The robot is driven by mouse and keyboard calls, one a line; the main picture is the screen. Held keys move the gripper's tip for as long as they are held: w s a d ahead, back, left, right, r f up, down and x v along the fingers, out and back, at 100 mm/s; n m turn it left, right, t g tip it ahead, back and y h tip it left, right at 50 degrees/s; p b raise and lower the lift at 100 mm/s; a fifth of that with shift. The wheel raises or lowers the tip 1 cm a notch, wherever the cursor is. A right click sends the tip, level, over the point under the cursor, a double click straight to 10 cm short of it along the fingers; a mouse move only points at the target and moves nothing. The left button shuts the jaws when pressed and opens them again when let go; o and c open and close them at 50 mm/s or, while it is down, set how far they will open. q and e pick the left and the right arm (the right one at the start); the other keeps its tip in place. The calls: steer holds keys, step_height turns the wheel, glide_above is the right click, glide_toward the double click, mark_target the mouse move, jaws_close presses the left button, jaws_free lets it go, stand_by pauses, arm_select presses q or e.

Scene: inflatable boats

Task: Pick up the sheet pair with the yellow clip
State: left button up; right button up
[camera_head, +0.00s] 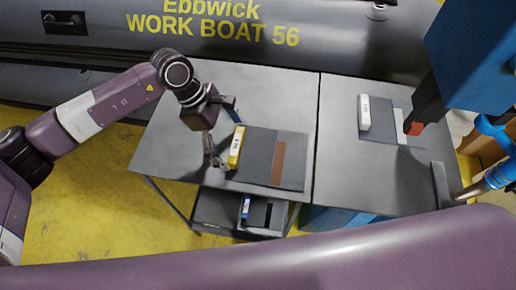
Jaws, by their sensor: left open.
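The sheet pair (258,156) lies flat on the left grey tabletop; it is dark grey with a brown strip (278,163) across it. The yellow clip (237,147) sits along its left edge. My left gripper (227,142) is open, with its fingers spread just left of the yellow clip. One finger is towards the back and the other towards the front. I cannot tell whether either finger touches the clip. My right gripper is out of view.
Another sheet pair (383,122) with a white clip (364,112) lies on the right tabletop (345,180). A blue machine (473,55) with a red-orange tip overhangs that table's right side. A grey boat (330,45) stands behind.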

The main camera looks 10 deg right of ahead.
arm_select(q)
steer(key=shift+c, duration=0.3)
steer(key=c, duration=1)
steer(key=shift+c, duration=0.2)
steer(key=shift+c, duration=0.2)
steer(key=shift+w+r, duration=0.1)
steer(key=shift+r, duration=0.05)
